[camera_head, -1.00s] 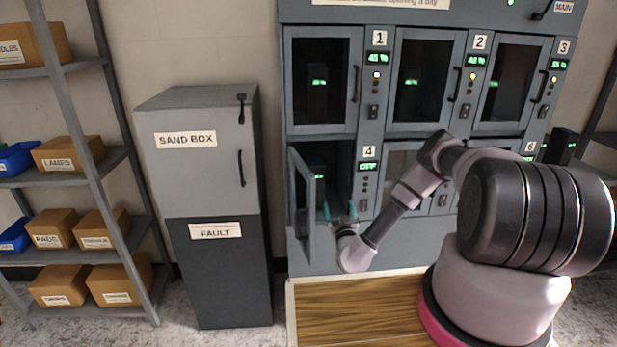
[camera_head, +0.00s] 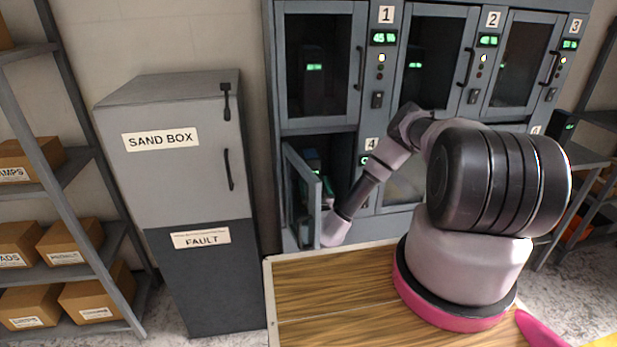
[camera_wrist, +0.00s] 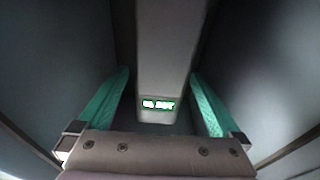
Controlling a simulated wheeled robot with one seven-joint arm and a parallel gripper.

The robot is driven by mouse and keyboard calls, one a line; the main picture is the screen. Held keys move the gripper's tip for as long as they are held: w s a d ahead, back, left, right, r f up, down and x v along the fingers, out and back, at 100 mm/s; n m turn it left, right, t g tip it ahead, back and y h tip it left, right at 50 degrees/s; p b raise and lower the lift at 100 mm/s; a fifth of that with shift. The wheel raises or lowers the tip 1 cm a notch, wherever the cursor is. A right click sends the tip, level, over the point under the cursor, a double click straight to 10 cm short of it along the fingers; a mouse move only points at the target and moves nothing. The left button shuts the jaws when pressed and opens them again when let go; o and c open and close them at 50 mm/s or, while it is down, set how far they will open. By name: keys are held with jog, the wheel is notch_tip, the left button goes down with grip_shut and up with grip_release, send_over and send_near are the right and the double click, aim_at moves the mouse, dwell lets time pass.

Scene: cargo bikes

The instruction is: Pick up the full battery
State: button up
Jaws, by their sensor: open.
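In the wrist view a pale grey battery (camera_wrist: 172,60) with a small lit green display stands straight ahead, inside a dark bay. The display text is too blurred to read surely. My gripper (camera_wrist: 159,78) is open, with one green finger on each side of the battery's lower front, apart from it. In the head view my gripper (camera_head: 327,192) is at the mouth of bay 4, partly hidden by the open bay door (camera_head: 302,205). A dark battery shape with a green glow (camera_head: 312,158) shows inside that bay.
The locker bank (camera_head: 322,145) has closed glass doors on bays 1, 2 and 3, with lit displays. A grey sand box cabinet (camera_head: 170,185) marked FAULT stands to the left. Shelves with cardboard boxes (camera_head: 75,245) are at far left. A wooden surface (camera_head: 330,300) lies below my arm.

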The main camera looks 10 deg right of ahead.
jog(key=w+r, duration=0.1)
jog(key=w, duration=0.5)
jog(key=shift+a+r, duration=0.1)
grip_shut()
